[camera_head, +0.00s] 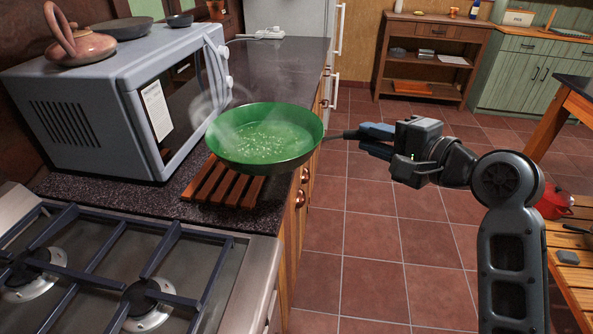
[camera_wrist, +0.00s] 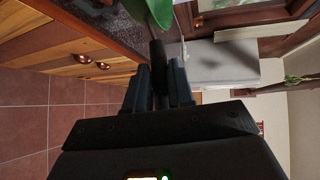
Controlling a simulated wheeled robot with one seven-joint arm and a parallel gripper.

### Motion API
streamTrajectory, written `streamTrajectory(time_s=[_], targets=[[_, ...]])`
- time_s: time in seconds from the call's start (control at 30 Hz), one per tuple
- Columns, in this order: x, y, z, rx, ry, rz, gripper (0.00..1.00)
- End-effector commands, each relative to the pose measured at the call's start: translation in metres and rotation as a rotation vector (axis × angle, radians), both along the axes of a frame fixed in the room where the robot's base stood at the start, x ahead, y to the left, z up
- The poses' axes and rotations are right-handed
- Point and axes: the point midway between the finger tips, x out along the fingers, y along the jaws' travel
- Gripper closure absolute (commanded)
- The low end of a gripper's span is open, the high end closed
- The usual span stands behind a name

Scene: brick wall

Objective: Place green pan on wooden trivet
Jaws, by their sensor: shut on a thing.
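The green pan (camera_head: 265,136), with some steam or haze around it, is over the wooden trivet (camera_head: 222,186) on the dark counter. I cannot tell whether its base touches the trivet or is just above it. The trivet's slats show below the pan; the rest is hidden by it. My gripper (camera_head: 375,141) is at the right, shut on the pan's dark handle. In the wrist view my gripper's two fingers (camera_wrist: 160,90) close around the handle, and a green edge of the pan (camera_wrist: 152,10) shows at the top.
A grey microwave (camera_head: 120,100) stands behind and left of the pan, close to it. A gas stove (camera_head: 110,275) with dark grates is in front. A wooden table (camera_head: 572,245) with a red item is at the right.

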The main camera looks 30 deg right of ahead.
Motion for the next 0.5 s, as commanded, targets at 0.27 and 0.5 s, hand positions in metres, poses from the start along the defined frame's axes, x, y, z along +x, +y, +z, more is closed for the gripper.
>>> streamTrajectory(time_s=[0.27,0.5], targets=[[0.035,0.041,-0.029,0.003,-0.002,0.005,1.0],[0.06,0.068,-0.051,0.002,-0.005,0.002,1.0]])
